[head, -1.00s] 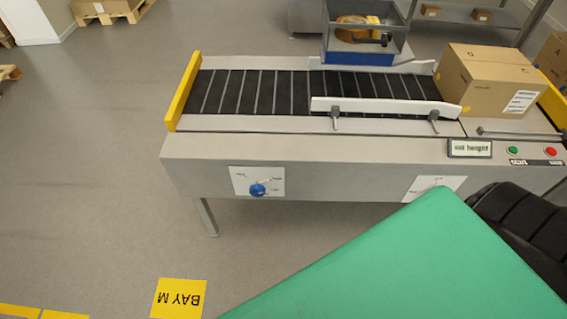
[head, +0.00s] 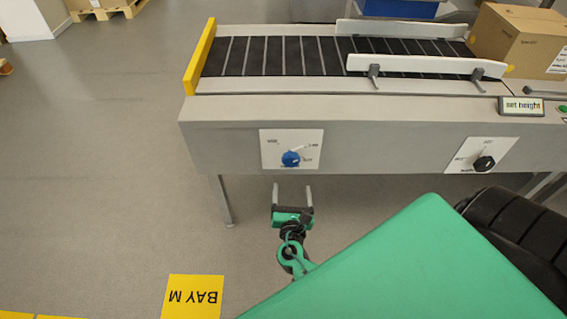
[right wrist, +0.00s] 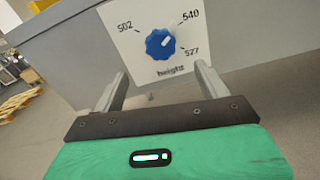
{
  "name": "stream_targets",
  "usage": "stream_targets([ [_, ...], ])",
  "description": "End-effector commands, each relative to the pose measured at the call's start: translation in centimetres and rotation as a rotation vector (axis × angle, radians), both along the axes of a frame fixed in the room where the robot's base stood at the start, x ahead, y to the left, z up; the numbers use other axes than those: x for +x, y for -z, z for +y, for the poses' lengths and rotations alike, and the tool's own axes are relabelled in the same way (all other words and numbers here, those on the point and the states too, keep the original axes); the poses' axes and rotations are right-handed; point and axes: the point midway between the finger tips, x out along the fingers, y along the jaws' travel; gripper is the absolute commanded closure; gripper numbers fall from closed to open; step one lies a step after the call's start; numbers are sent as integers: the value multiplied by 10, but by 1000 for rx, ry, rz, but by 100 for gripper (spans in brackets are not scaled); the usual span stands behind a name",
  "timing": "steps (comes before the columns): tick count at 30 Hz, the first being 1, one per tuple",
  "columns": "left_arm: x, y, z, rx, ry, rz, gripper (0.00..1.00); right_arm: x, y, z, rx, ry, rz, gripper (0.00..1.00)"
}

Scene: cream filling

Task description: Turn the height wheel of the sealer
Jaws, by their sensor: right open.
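The height wheel (head: 291,158) is a blue knob on a white plate (head: 311,136) on the sealer's front panel. In the right wrist view the blue wheel (right wrist: 160,44) has a white pointer mark aimed up and right, toward the label 540; 502, 527 and "height" also show on the plate. My right gripper (head: 293,188) is open and empty, below and in front of the wheel. In the right wrist view its two fingers (right wrist: 160,78) are wide apart, with the wheel ahead beyond the tips, apart from them. My left gripper is not in view.
A second plate with a black knob (head: 484,163) sits further right on the panel. A display (head: 521,106) reads "set height". A carton (head: 515,42) stands at the belt's right. A yellow BAY M floor mark (head: 193,297) lies at the lower left.

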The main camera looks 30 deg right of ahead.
Motion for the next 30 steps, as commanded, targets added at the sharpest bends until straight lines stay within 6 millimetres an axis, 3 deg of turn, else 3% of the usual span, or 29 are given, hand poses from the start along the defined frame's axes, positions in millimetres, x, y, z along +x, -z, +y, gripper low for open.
stream_targets([
  [18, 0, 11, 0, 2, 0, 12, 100, 95, 0, -58, 4, 0, 0, 24],
  [30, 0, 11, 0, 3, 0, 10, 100, 110, 1, -67, 5, -2, 2, 24],
])
